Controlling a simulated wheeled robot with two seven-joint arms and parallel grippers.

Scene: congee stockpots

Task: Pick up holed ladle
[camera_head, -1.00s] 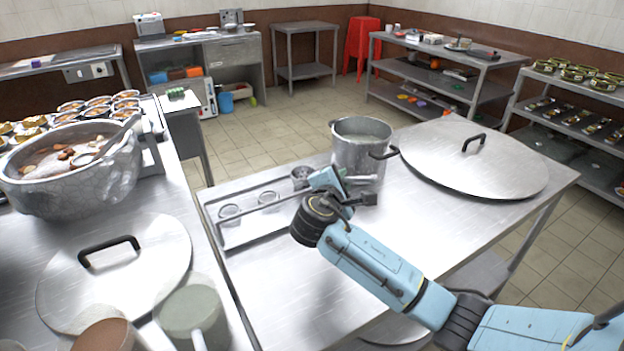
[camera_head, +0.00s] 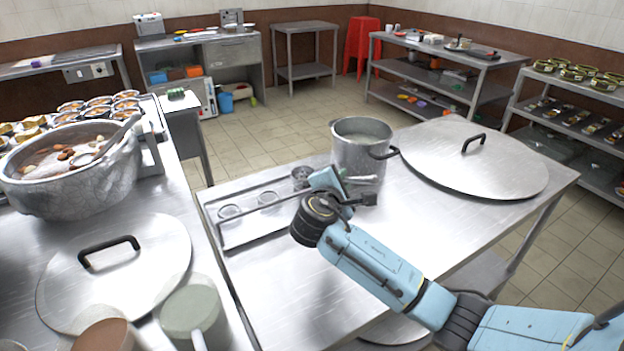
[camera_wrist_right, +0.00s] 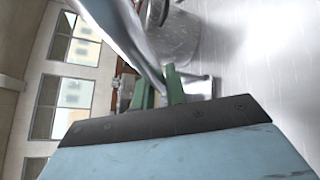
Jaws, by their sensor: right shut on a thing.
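My right gripper (camera_head: 350,197) is low over the right-hand steel table, just in front of the steel pot (camera_head: 352,155). It is shut on a long metal handle, which I take as the holed ladle; the handle shows close up between the green fingers in the right wrist view (camera_wrist_right: 132,40). The ladle's holed end cannot be made out. A thin rod lies across the shallow tray (camera_head: 238,240) left of the gripper; I cannot tell whether it belongs to the ladle. My left gripper is not in view.
The tray holds several small round cups. A large lid (camera_head: 455,165) lies right of the pot. The table front is clear beside my right arm.

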